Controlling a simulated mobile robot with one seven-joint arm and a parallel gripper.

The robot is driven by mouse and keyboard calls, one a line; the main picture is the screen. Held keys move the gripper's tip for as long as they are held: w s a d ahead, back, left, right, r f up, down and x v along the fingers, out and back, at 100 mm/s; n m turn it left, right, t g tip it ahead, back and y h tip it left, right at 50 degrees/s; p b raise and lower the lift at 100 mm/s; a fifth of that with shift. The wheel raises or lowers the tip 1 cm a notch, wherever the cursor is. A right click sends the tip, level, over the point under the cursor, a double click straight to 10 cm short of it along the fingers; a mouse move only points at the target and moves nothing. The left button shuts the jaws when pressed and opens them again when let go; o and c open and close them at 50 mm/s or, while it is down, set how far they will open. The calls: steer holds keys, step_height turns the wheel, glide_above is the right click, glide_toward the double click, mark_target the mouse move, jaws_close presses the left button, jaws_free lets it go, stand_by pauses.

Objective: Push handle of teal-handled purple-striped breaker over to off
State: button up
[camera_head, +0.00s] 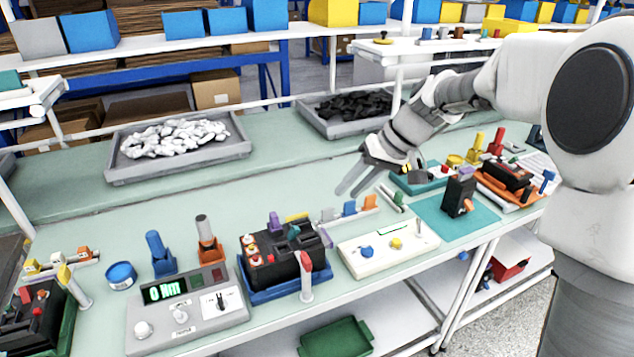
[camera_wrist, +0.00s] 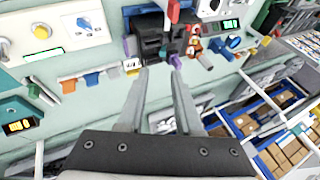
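A black breaker block (camera_head: 285,262) sits in a blue tray in the head view, with a small teal handle (camera_head: 293,232) on top. A purple piece (camera_head: 275,222) stands at its back edge. The purple stripe itself is too small to make out. The block (camera_wrist: 158,38) also shows in the wrist view, beyond my fingertips, with a purple piece (camera_wrist: 175,62) at its near edge. My gripper (camera_head: 355,188) is open and empty, above the bench to the right of and behind the block. Its two fingers (camera_wrist: 160,72) show a gap in the wrist view.
A meter box (camera_head: 190,308) stands left of the block, and a white panel with knobs (camera_head: 388,246) right of it. A red-topped white post (camera_head: 306,280) stands in front. Another black breaker with an orange handle (camera_head: 459,195) stands on a teal mat. Grey trays lie behind.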

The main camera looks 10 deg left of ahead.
steer(key=w+a+f+y, duration=0.1)
steer(key=w+f, duration=0.1)
steer(key=w, duration=0.1)
glide_toward(297, 227)
steer(key=x, duration=0.8)
steer(key=shift+a+f+p, duration=0.25)
steer(key=shift+p, duration=0.15)
jaws_close()
